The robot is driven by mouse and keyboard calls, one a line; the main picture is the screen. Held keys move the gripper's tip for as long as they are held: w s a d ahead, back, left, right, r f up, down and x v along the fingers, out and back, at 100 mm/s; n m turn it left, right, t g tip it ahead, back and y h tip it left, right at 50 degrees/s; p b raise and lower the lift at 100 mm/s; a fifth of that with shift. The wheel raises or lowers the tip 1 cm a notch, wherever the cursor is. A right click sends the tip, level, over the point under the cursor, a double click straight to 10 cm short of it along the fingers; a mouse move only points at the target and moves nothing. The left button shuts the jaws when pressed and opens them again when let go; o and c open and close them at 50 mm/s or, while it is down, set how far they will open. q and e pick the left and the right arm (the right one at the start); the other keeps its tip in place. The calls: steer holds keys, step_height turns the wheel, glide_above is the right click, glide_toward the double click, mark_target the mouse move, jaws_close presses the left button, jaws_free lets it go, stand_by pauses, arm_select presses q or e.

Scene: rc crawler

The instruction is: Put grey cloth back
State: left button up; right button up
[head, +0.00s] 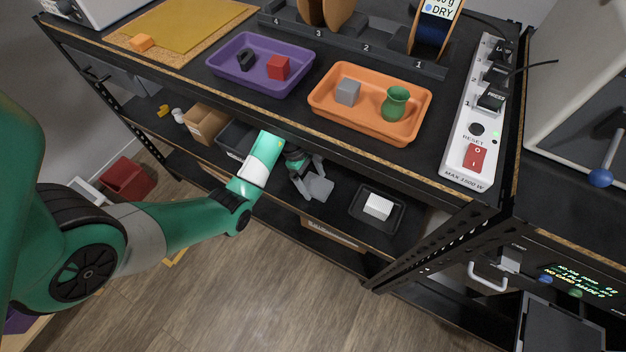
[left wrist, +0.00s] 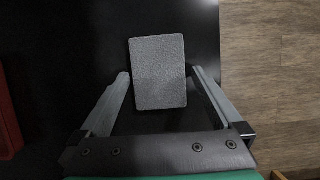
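The grey cloth, a folded speckled rectangle, lies on the dark lower shelf in the head view (head: 320,188). It also shows flat in the left wrist view (left wrist: 158,72). My left gripper (head: 309,179) reaches under the upper worktop to the cloth. In the left wrist view, its fingers (left wrist: 159,76) are spread, one on each side of the cloth, with a narrow dark gap at each side. I cannot tell how high the fingertips are above the shelf. My right gripper is not in view.
A black tray (head: 361,222) with a white block (head: 378,206) stands right of the cloth on the lower shelf. A dark bin (head: 233,139) and a cardboard box (head: 205,123) stand to the left. The worktop's front edge (head: 330,152) overhangs my arm.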

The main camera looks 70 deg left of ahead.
arm_select(q)
steer(key=shift+a+r, duration=0.1)
steer(key=shift+r, duration=0.35)
steer(key=p+v, duration=0.2)
steer(key=v, duration=0.3)
steer(key=shift+s+a+r+p, duration=0.15)
steer(key=shift+s+a+p, duration=0.1)
steer(key=shift+p, duration=0.1)
steer(key=s+a, duration=0.7)
steer(key=a, duration=0.1)
steer(key=shift+s+a+f+p, duration=0.2)
steer(key=shift+s+f+p, duration=0.1)
steer(key=shift+f, duration=0.1)
steer(key=shift+w, duration=0.1)
